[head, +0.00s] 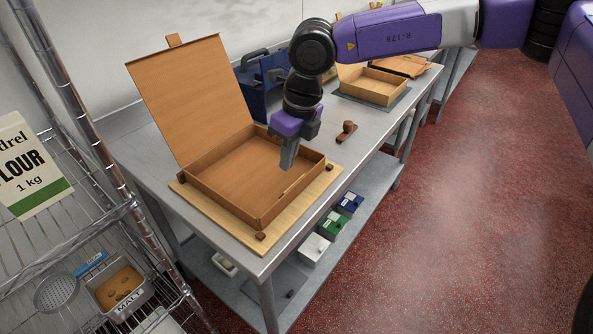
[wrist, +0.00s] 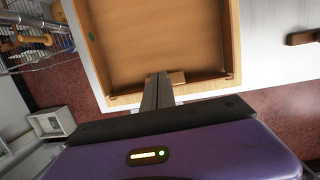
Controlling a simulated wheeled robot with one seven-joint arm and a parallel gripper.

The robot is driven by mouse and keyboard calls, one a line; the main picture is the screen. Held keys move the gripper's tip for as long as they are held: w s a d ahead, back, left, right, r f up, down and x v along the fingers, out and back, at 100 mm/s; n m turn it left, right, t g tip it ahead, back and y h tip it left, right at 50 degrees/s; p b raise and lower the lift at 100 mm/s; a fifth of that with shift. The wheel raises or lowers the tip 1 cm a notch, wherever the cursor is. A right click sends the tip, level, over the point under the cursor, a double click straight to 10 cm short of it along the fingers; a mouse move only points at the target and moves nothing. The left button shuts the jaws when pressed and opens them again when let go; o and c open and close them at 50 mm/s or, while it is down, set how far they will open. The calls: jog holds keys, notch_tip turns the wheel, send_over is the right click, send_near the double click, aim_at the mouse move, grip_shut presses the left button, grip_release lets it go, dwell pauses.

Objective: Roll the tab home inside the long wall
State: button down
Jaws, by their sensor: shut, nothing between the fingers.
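An open brown box (head: 262,208) sits on a light wooden board (head: 215,217) on the steel bench. Its lid (head: 190,95) stands raised at the far side, leaning back, with a small tab (head: 173,40) on its top edge. My gripper (head: 287,166) is shut and empty, pointing down at the near long wall (head: 303,180). In the wrist view the closed fingers (wrist: 158,92) overlap that wall beside a small lighter patch (wrist: 177,77), perhaps a slot. Whether they touch the wall cannot be told. The lid is out of the wrist view.
Small brown blocks (head: 261,236) (head: 329,167) sit at the board's near edge. A wooden tool (head: 347,131) lies right of the box. A blue case (head: 256,88) and another open box (head: 375,87) stand farther back. A wire rack (head: 130,205) is at left; bins (head: 314,248) sit below.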

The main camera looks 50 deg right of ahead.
notch_tip(320, 180, up, 4)
jog(key=shift+f+p, duration=0.15)
jog(key=shift+p, duration=0.55)
